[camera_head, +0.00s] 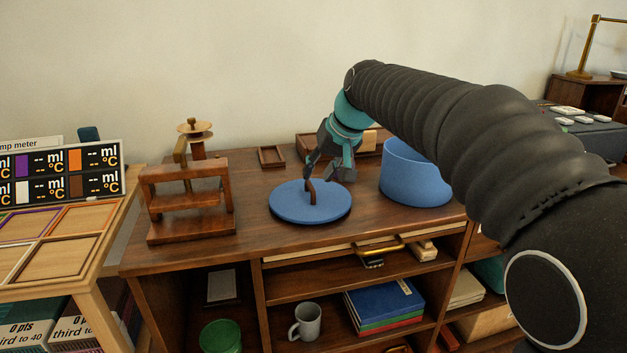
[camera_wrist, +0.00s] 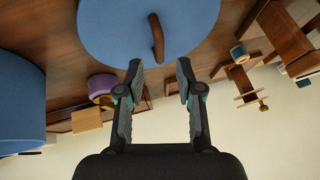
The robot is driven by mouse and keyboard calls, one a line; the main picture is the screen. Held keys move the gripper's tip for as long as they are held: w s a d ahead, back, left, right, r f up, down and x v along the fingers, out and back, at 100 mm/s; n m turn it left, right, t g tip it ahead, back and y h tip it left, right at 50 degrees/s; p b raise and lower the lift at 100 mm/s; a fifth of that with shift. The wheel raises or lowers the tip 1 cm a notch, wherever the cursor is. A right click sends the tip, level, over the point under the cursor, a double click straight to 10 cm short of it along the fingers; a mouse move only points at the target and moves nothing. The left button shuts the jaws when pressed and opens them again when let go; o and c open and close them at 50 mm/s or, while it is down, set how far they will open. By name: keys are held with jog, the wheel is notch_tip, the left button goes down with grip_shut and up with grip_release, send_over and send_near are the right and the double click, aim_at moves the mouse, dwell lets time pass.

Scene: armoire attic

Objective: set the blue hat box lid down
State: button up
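The blue hat box lid (camera_head: 285,205) lies flat on the wooden cabinet top, with its brown handle (camera_head: 312,192) upright at its middle. The lid (camera_wrist: 120,30) and the handle (camera_wrist: 156,38) also show in the wrist view, beyond my fingertips. My gripper (camera_head: 328,172) is just behind and above the lid. In the wrist view my gripper (camera_wrist: 160,70) is open, with nothing between its fingers and a gap to the handle. The open blue hat box (camera_head: 415,180) stands right of the lid, apart from it; its bottom inside is hidden.
A wooden press (camera_head: 190,200) stands left of the lid. A small wooden tray (camera_head: 271,157) and a larger wooden tray (camera_head: 307,146) lie behind. Shelves below hold a grey mug (camera_head: 306,322) and several books (camera_head: 385,305). The cabinet top's front strip is clear.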

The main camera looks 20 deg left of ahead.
jog(key=v, duration=0.7)
jog(key=shift+s+d+r, duration=0.1)
jog(key=shift+d, duration=0.05)
jog(key=s+d+f+m+t+h, duration=0.15)
jog(key=s+d, duration=0.35)
jog(key=d, duration=0.6)
jog(key=s+d+f+m+h, duration=0.4)
jog(key=s+d+f, duration=1.3)
jog(key=s+d, duration=0.2)
jog(key=s, duration=0.2)
jog(key=shift+s+d+t, duration=0.25)
jog(key=shift+d+t, duration=0.1)
